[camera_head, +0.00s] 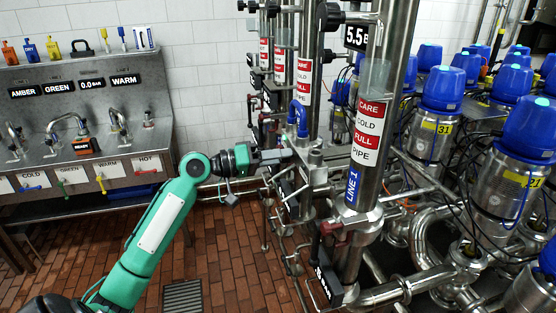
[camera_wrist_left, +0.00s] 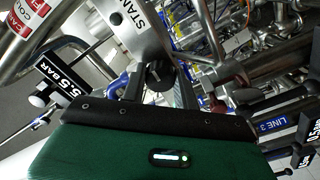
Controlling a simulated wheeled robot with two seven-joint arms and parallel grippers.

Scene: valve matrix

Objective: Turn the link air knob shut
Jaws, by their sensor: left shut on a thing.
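My left gripper (camera_head: 284,155) reaches in from the left to the pipe rack at the centre of the head view. In the left wrist view the gripper (camera_wrist_left: 158,90) is shut on a black knob (camera_wrist_left: 157,74), with one finger on each side of it. The knob sits at the lower end of a pale plate (camera_wrist_left: 132,22) with lettering that begins "STAN". I cannot read a link air label at the knob. In the head view the knob is too small and covered to make out. My right gripper is in neither view.
A steel pipe with a red and white label (camera_head: 368,130) stands just right of the gripper. A sink bench (camera_head: 80,120) stands left, blue-capped valves (camera_head: 443,90) right. Open brick floor (camera_head: 225,255) lies below.

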